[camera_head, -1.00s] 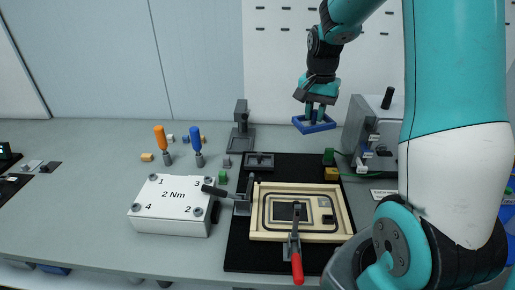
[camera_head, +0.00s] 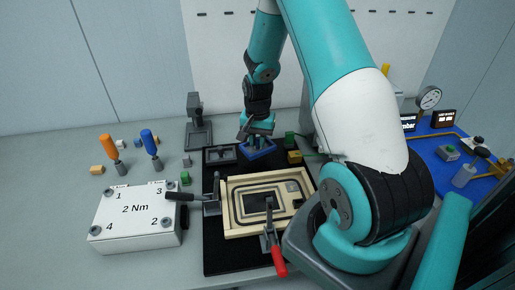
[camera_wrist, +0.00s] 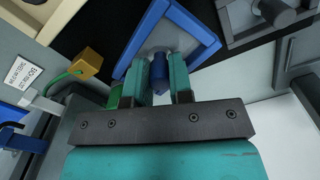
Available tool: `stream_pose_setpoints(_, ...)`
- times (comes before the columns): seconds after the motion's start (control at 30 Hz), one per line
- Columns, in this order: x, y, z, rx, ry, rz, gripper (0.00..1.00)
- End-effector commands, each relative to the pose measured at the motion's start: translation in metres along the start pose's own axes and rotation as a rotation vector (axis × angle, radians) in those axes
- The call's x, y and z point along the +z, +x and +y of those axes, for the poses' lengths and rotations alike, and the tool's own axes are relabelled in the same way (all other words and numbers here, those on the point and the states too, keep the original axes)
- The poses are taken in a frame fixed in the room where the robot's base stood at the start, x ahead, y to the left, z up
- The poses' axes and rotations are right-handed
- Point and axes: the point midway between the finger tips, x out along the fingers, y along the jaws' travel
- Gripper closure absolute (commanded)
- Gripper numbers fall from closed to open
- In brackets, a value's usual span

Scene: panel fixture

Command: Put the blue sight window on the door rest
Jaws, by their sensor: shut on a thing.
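The blue sight window (camera_head: 259,153) is a small blue frame with a knob. My gripper (camera_head: 257,137) is shut on that knob from above. In the wrist view the blue frame (camera_wrist: 196,27) hangs beyond my gripper (camera_wrist: 158,84), with the knob between the teal fingers. The window is low over the back of the black mat; I cannot tell whether it touches. A low dark grey holder (camera_head: 220,156), which looks like the door rest, lies just left of the window. A grey part with a round peg (camera_wrist: 272,12) shows at the wrist view's upper right.
A pale panel with a dark seal (camera_head: 235,228) lies on the mat (camera_head: 216,258) in front, with a red-handled clamp (camera_head: 277,258) and a black-handled clamp (camera_head: 183,197). A yellow block (camera_head: 294,157) and green block (camera_head: 290,138) stand right of the window. A grey post (camera_head: 197,120) stands behind left.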

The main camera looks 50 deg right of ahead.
Motion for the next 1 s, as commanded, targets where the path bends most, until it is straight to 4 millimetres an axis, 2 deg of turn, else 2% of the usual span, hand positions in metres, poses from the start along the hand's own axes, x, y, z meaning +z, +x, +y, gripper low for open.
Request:
stream_pose_setpoints(0.3, 0.0, 0.038, 0.0, 0.001, 0.001, -0.001, 1.0)
stream_pose_setpoints(0.7, 0.0, 0.045, 0.0, 0.0, 0.001, 0.001, 1.0)
stream_pose_setpoints(0.73, 0.0, 0.044, 0.0, 0.0, 0.001, 0.001, 0.75)
stream_pose_setpoints(0.8, 0.0, 0.044, 0.0, 0.0, 0.001, 0.001, 0.59)
stream_pose_setpoints(0.83, 0.0, 0.044, 0.0, 0.0, 0.001, 0.001, 0.54)
stream_pose_setpoints(1.0, 0.0, 0.043, 0.0, 0.0, 0.001, 0.001, 0.54)
